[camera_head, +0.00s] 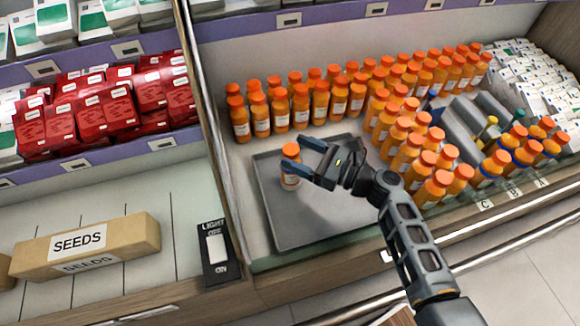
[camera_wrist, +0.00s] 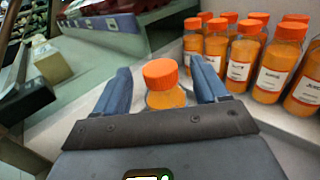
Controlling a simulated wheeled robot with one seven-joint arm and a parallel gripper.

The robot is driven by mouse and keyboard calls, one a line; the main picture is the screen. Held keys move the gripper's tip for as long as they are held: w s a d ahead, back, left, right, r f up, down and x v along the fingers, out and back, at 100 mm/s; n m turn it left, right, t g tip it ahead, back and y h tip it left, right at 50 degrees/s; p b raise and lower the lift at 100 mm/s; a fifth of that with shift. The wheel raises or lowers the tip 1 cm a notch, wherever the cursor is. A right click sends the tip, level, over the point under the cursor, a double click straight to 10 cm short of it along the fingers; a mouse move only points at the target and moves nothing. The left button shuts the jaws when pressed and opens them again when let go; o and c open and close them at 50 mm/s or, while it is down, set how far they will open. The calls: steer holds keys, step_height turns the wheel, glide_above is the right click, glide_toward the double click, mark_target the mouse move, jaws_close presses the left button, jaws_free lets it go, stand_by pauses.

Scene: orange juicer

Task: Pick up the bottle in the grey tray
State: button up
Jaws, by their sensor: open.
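An orange bottle (camera_head: 290,166) with an orange cap and a pale label stands upright in the grey tray (camera_head: 310,222), near its far left part. My gripper (camera_head: 299,158) is open, with its blue fingers on either side of the bottle. In the wrist view the bottle (camera_wrist: 163,84) shows between the two fingertips of my gripper (camera_wrist: 164,85). Its lower part is hidden behind the gripper's body. I cannot tell whether either finger touches it.
Rows of similar orange bottles (camera_head: 300,105) stand behind the tray and to its right, close to my arm. A light switch panel (camera_head: 217,255) and a SEEDS box (camera_head: 88,248) are at left. The tray's front is bare.

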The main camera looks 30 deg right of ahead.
mark_target(285, 147)
steer(key=x, duration=0.4)
steer(key=shift+w+a, duration=0.15)
steer(key=shift+w, duration=0.05)
steer(key=shift+c, duration=0.3)
jaws_close()
